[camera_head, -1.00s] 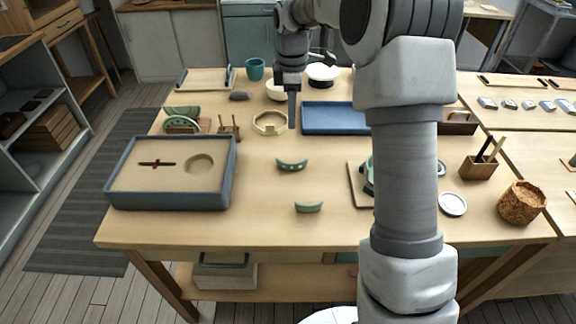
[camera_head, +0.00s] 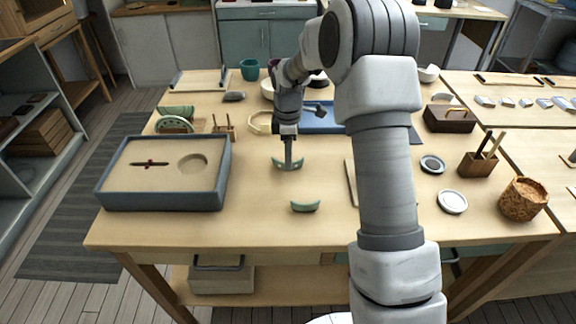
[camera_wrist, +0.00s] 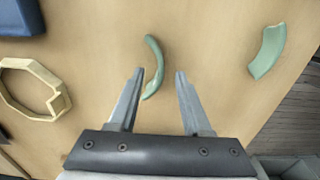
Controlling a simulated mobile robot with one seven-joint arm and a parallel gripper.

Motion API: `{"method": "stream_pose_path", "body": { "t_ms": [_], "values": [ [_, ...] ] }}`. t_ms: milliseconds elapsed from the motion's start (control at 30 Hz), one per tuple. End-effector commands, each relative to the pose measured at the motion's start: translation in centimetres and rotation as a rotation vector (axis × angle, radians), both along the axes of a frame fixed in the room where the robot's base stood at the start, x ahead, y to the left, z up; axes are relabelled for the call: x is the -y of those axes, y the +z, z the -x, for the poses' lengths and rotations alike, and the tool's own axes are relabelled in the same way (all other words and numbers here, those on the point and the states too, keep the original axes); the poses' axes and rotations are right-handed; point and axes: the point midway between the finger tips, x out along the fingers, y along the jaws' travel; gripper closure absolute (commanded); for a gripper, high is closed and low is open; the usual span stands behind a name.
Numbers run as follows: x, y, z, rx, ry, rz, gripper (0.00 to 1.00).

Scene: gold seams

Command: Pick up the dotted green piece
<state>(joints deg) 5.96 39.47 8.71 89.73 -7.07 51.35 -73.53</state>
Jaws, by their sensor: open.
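The dotted green piece (camera_head: 279,163) is a small curved shard lying on the wooden table. My gripper (camera_head: 289,165) is right over it and hides its middle in the head view. In the wrist view the dotted piece (camera_wrist: 158,62) shows as a thin arc between the fingertips, nearer the left finger. My gripper (camera_wrist: 160,72) is open and empty. I cannot tell how far the tips are above the table. A second curved green piece (camera_head: 305,207) lies closer to the front edge, and at the right in the wrist view (camera_wrist: 267,50).
A grey-walled sand tray (camera_head: 162,203) stands to the left. A pale octagonal frame (camera_wrist: 57,104) and a blue tray (camera_head: 325,127) lie behind the dotted piece.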

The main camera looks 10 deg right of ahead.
Motion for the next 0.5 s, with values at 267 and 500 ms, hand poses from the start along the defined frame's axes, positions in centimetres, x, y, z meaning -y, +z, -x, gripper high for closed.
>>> {"method": "stream_pose_path", "body": {
  "t_ms": [267, 500],
  "values": [
    [0.0, -2.5, 0.0, 0.0, 0.0, 0.0, 0.51],
    [0.0, -2.4, 0.0, 0.0, 0.0, 0.0, 0.73]
  ]
}}
